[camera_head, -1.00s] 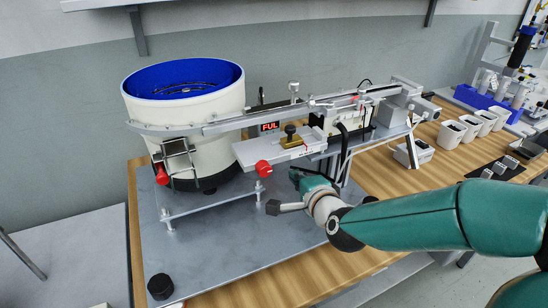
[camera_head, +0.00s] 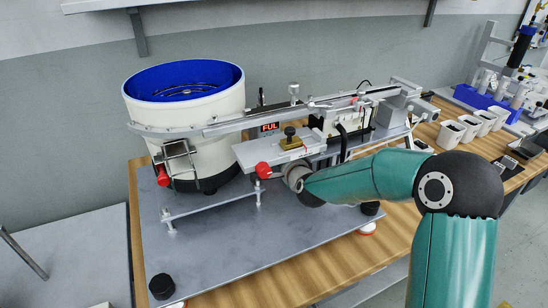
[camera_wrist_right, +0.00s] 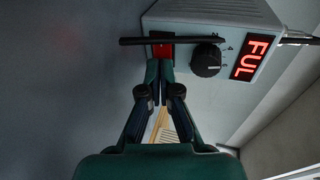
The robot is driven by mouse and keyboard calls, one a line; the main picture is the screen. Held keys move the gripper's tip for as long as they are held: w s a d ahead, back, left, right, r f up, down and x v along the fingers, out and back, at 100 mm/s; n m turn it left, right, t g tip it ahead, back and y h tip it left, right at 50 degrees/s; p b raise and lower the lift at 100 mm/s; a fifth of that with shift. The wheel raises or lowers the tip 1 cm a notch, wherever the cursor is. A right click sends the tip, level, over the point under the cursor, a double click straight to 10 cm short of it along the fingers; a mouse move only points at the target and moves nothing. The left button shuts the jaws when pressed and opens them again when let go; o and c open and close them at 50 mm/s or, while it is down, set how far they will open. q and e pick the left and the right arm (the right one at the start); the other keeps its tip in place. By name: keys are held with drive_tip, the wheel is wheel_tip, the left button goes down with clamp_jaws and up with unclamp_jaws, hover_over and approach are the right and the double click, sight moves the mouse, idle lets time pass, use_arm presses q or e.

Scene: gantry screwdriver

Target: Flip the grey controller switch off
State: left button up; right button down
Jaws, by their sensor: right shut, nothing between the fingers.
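The grey controller (camera_wrist_right: 215,22) shows in the right wrist view with a lit red "FUL" display (camera_wrist_right: 252,57) and a black knob (camera_wrist_right: 206,60). A red switch (camera_wrist_right: 163,50) sits on its face left of the knob. My right gripper (camera_wrist_right: 160,68) is shut and empty, its tips right at the red switch; I cannot tell whether they touch. In the head view the display (camera_head: 270,127) shows behind the linear feeder's plate, which hides most of the controller and my right gripper. My left gripper is not in view.
A white bowl feeder (camera_head: 190,130) with a blue inside stands left on a grey base plate (camera_head: 235,245). A plate with a red knob (camera_head: 263,170) overhangs my right wrist. A black bar (camera_wrist_right: 172,41) crosses close to the switch. Several white bins (camera_head: 452,134) stand at right.

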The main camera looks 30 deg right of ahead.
drive_tip(key=shift+w+d+b, duration=0.1)
drive_tip(key=shift+w+b, duration=0.1)
drive_tip(key=shift+b, duration=0.3)
drive_tip(key=v, duration=1.2)
idle(0.5)
